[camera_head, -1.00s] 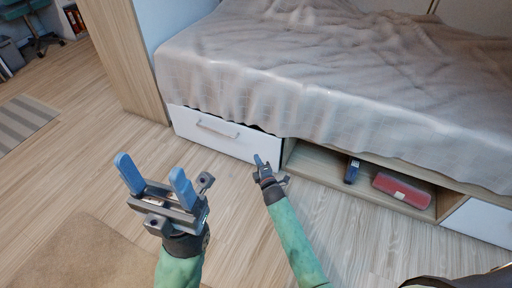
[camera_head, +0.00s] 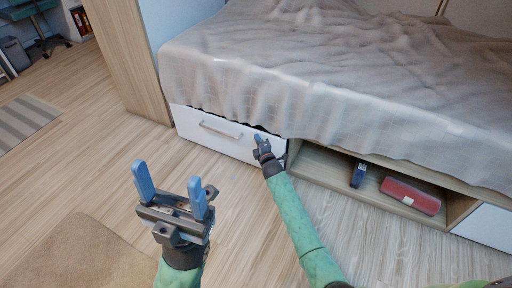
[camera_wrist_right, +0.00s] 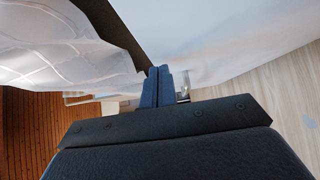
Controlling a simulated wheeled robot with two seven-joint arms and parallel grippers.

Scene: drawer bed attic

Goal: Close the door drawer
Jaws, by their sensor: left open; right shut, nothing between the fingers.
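The white drawer (camera_head: 205,131) with a metal bar handle (camera_head: 219,128) sits low under the left part of the bed. A thin dark gap shows above the right part of its front, so it stands slightly out. Its white front (camera_wrist_right: 235,42) and the dark gap also show in the right wrist view. My right gripper (camera_head: 258,139) is shut and empty at the right part of the drawer front; whether it touches is unclear. Its blue fingers (camera_wrist_right: 157,86) point along the front towards the handle. My left gripper (camera_head: 171,188) is open and empty above the floor, away from the drawer.
A draped grey blanket (camera_head: 300,65) hangs from the bed over the drawer's top edge. Right of the drawer, an open shelf holds a blue item (camera_head: 358,174) and a red case (camera_head: 411,195). A wooden panel (camera_head: 128,62) stands left.

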